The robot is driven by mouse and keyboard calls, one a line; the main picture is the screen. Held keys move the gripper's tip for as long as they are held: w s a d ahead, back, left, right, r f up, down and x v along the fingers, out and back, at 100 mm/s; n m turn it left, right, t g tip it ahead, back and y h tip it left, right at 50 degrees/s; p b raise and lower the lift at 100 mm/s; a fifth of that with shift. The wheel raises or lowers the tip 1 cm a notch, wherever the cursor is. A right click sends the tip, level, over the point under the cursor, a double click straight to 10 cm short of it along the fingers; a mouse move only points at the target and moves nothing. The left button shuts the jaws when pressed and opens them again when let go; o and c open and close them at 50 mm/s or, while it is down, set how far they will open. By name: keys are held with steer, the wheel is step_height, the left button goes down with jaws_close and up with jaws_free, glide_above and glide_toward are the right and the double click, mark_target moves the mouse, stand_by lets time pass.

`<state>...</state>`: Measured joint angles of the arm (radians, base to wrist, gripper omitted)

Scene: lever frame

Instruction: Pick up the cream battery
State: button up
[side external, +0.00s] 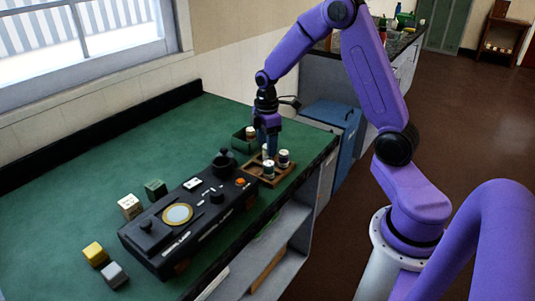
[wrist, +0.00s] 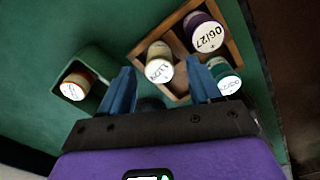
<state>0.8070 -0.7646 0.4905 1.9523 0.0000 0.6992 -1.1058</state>
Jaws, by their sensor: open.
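The cream battery (wrist: 159,62), a short cylinder with a pale printed end, stands in a compartment of the wooden tray (wrist: 176,88). In the wrist view it shows between and just beyond the fingertips of my gripper (wrist: 158,72). My gripper is open, its blue fingers on either side of it with gaps visible. In the side external view my gripper (side external: 267,149) points down at the tray (side external: 269,180), close over the battery there, and partly hides it.
A purple battery (wrist: 205,32) and a teal one (wrist: 226,80) stand in the same tray. An orange-banded one (wrist: 74,84) is in a green box (wrist: 95,61) beside it. A black console (side external: 160,239) and several blocks (side external: 95,253) lie to the left. The counter edge is close on the right.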

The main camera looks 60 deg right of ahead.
steer(key=shift+f, duration=0.15)
jaws_close()
